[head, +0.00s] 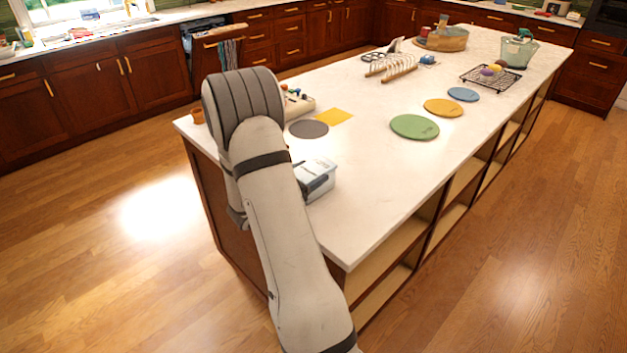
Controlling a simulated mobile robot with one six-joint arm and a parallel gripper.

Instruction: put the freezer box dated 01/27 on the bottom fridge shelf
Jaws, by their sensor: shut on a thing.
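A clear box with a pale lid and some blue on it (315,178) is at the near left part of the island, just right of my arm. It may be a freezer box, but no date can be read on it, and my arm hides its left side. No fridge or fridge shelf can be made out.
The white island countertop (377,196) has open shelves (462,180) along its right side. On it lie a dark round mat (308,129), a yellow square (335,116), a green disc (414,127), an orange disc (443,107) and a white rack (391,68). The wooden floor is clear.

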